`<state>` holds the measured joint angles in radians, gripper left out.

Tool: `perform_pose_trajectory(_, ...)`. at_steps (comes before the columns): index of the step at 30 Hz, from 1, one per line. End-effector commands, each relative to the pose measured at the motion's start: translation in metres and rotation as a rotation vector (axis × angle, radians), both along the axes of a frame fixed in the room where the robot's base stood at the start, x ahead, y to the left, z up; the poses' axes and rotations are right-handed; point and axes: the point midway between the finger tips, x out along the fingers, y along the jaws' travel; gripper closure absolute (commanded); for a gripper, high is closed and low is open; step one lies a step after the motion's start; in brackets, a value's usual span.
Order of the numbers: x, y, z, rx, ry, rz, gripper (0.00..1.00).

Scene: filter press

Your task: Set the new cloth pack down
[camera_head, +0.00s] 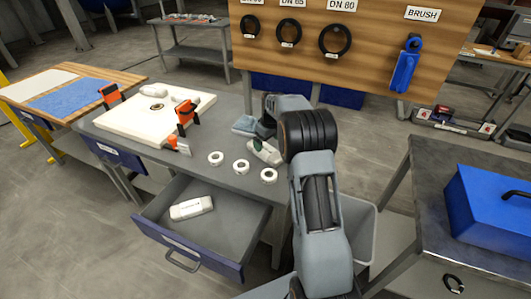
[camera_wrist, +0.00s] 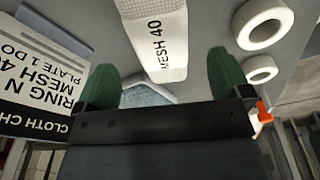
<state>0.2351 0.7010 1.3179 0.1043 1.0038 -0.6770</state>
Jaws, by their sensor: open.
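A white cloth pack marked MESH 40 (camera_wrist: 155,35) lies on the grey bench top (camera_head: 225,183), near the white rings. It also shows in the head view (camera_head: 268,155), partly covered by my gripper (camera_head: 260,148). In the wrist view my gripper (camera_wrist: 164,72) is open. Its two green fingertips stand apart, one on each side of the pack's near end, with gaps visible. A second white pack (camera_head: 192,208) lies in the open drawer (camera_head: 235,228). Whether the gripper pads touch the bench cannot be told.
Several white rings (camera_wrist: 262,68) lie beside the pack. A printed card (camera_wrist: 35,85) is on the other side. A blue-grey cloth (camera_head: 246,125) lies behind the pack. A white plate (camera_head: 130,118) with orange clamps (camera_head: 184,113) is at left. A grey bin (camera_head: 358,232) stands at right.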

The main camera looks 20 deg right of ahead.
Motion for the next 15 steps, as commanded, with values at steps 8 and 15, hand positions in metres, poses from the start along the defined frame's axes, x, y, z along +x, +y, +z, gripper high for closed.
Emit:
perform_pose_trajectory(8,0.003,0.002,-0.017,0.001,0.001,0.0,0.04)
perform_pose_trajectory(15,0.008,0.004,-0.048,0.001,0.001,-0.001,0.04)
